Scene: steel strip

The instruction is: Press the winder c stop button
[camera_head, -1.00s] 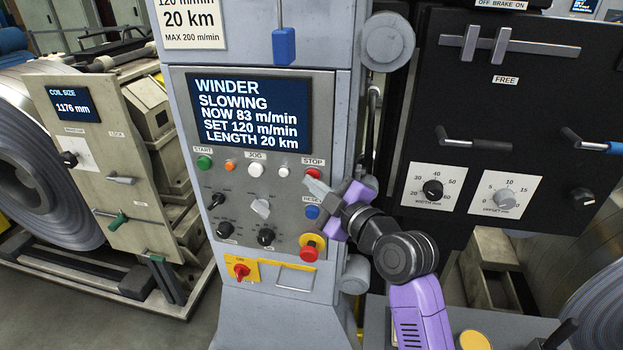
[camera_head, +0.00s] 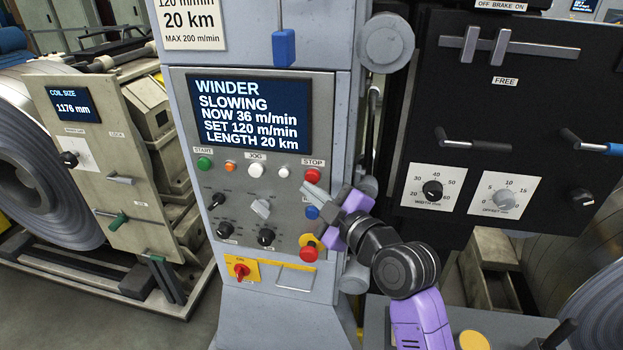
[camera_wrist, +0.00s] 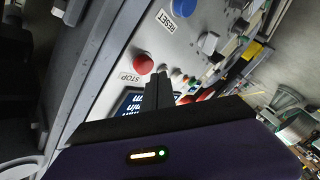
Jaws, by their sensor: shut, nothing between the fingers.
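The red stop button (camera_head: 312,175) sits under the STOP label at the upper right of the winder panel (camera_head: 240,190). It also shows in the wrist view (camera_wrist: 143,64), uncovered. My gripper (camera_head: 306,188) is shut and empty. In the head view its tips are just below the stop button; in the wrist view the fingers (camera_wrist: 158,92) stand beside the button, apart from it. The winder screen (camera_head: 249,113) reads SLOWING, NOW 36 m/min, SET 120 m/min, LENGTH 20 km.
The blue reset button (camera_head: 312,212) is close under my gripper. A red emergency knob (camera_head: 308,253) on yellow is lower. A green start button (camera_head: 204,163) and white buttons share the row. A black panel (camera_head: 480,90) with handles stands to the right.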

